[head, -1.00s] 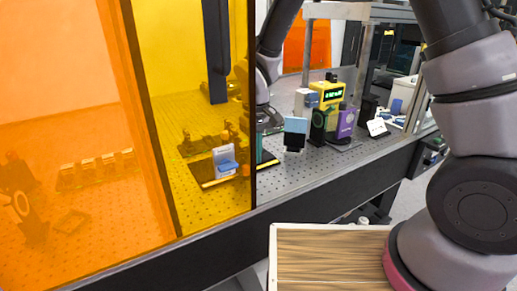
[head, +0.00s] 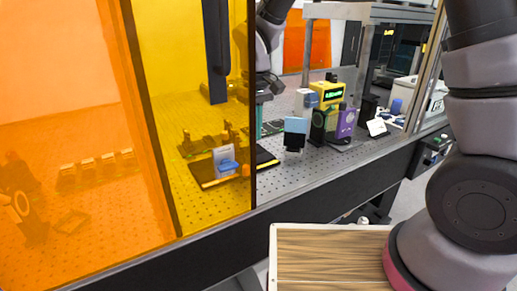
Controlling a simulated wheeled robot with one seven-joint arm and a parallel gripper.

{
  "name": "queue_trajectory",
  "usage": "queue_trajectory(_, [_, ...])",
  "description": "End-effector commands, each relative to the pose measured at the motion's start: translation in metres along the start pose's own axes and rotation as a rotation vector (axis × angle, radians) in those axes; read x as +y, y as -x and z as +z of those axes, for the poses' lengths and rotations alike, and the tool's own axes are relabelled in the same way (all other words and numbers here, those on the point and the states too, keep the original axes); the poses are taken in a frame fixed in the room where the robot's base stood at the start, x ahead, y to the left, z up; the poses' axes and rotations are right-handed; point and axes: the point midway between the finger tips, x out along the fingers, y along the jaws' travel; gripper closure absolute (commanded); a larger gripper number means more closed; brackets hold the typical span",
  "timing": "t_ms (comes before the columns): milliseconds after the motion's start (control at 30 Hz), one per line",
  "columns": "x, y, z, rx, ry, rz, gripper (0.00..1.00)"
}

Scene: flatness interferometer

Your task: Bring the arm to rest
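My arm reaches from the right side over the bench and comes down behind the edge of the yellow panel. My gripper (head: 262,92) hangs above the perforated bench, partly hidden by that panel's dark frame. Its fingers are small and hard to make out, so I cannot tell whether it is open or shut. A light mount with a blue part (head: 226,163) stands on a dark plate behind the yellow panel, below and left of my gripper. The gripper appears apart from it.
An orange panel and a yellow panel (head: 170,80) screen the bench's left part. Right of my gripper stand a light-blue-topped black block (head: 295,132), a yellow device with a green display (head: 328,94) and a purple box (head: 346,122). A wood-topped surface (head: 325,258) is in front.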

Motion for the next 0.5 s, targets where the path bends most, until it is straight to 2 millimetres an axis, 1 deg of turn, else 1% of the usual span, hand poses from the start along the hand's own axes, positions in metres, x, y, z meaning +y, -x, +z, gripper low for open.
queue_trajectory(333, [0.002, 0.003, 0.0, 0.002, -0.005, -0.001, 1.0])
queue_trajectory(433, [0.014, 0.016, 0.002, 0.023, -0.04, -0.008, 1.0])
queue_trajectory(467, [0.02, 0.024, 0.004, 0.035, -0.059, -0.011, 1.0])
queue_trajectory(500, [0.031, 0.035, 0.007, 0.054, -0.09, -0.017, 1.0])
